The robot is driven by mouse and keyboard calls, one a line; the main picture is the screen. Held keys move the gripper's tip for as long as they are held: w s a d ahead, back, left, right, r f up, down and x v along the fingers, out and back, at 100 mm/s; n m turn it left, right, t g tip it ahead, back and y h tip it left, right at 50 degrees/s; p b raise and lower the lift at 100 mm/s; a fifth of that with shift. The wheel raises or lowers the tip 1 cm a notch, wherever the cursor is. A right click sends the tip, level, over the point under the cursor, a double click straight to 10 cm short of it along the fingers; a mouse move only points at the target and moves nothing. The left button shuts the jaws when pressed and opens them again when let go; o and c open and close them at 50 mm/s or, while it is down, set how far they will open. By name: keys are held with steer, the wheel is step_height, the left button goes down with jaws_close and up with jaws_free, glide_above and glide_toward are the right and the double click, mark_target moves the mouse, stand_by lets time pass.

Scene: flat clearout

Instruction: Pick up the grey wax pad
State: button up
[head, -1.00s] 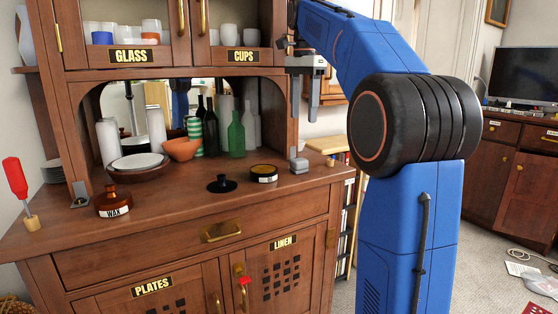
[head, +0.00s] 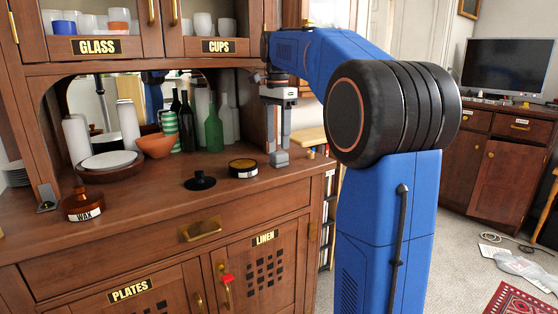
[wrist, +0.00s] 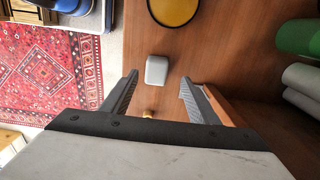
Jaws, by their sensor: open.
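The grey wax pad (head: 279,159) is a small light grey block on the cabinet's counter, near its right end. In the wrist view the pad (wrist: 156,70) lies in line with the gap between the fingertips, a little beyond them. My gripper (head: 279,146) is open and points down just above the pad, and partly covers it in the head view. In the wrist view the two fingers (wrist: 158,84) stand apart with nothing held. I cannot tell the exact height left between tips and pad.
A round open tin (head: 243,168) stands left of the pad, with a black knobbed lid (head: 200,181) beside it. A brown jar labelled WAX (head: 83,205) is further left. Green bottles (head: 214,131) stand behind. The counter's right edge is close to the pad.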

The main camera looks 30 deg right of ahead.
mark_target(279, 153)
steer(key=shift+s+d+f, duration=0.1)
steer(key=shift+s+f, duration=0.05)
steer(key=shift+f, duration=1.3)
steer(key=shift+s+d+f, duration=0.1)
steer(key=shift+s+f, duration=0.05)
steer(key=shift+f, duration=1.3)
steer(key=c, duration=1.1)
